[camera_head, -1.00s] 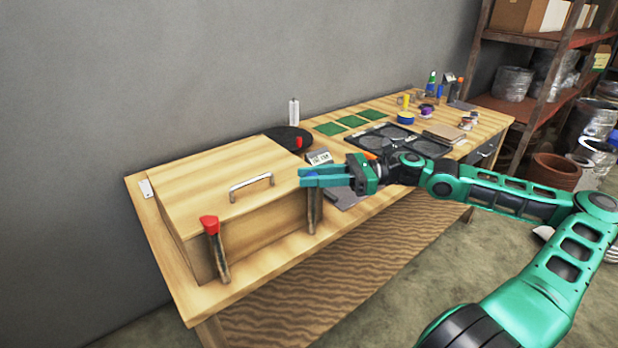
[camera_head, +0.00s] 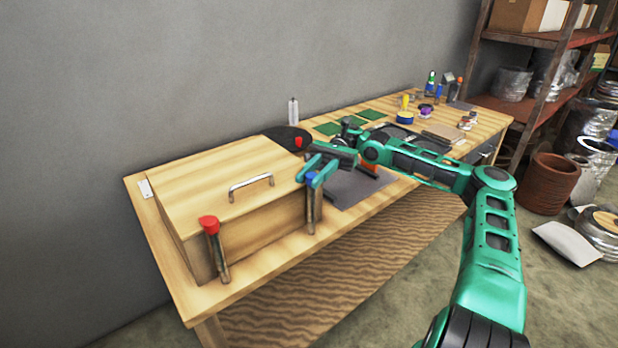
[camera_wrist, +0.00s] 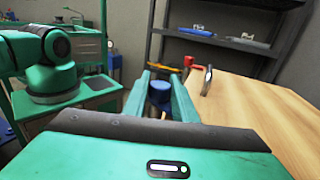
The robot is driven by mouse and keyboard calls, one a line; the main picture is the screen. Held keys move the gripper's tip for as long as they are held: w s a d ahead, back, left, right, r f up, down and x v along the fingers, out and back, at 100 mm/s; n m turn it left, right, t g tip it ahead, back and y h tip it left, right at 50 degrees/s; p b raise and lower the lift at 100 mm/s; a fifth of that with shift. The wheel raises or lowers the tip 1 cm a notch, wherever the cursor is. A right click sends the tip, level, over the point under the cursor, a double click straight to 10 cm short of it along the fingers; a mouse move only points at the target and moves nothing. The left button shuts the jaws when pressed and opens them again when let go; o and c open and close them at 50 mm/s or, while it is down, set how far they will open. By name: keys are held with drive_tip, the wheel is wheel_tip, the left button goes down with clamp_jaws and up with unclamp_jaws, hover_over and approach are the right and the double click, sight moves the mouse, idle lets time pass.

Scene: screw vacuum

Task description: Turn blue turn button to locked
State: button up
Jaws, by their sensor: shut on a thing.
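The blue turn button (camera_head: 311,178) tops the post at the right front corner of the wooden box (camera_head: 225,178). My gripper (camera_head: 309,183) is at this post with a finger on either side of the button, shut on it. In the wrist view the blue button (camera_wrist: 160,92) shows between my two fingers (camera_wrist: 162,80). Fingers partly cover it in the head view, so its exact angle is unclear. A red turn button (camera_head: 209,224) tops the left front post.
The box lid has a metal handle (camera_head: 250,186). The box stands on a wooden workbench (camera_head: 160,250). A dark disc with a red part (camera_head: 298,142), green mats (camera_head: 328,129) and small containers lie farther back. A shelf (camera_head: 540,38) stands at the right.

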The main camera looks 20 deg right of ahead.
drive_tip(key=shift+w+n+g+h, duration=0.1)
drive_tip(key=shift+n+g+h, duration=1.4)
drive_tip(key=shift+g+h, duration=0.15)
drive_tip(key=shift+h, duration=0.25)
drive_tip(key=o, duration=1)
drive_tip(key=shift+o, duration=0.2)
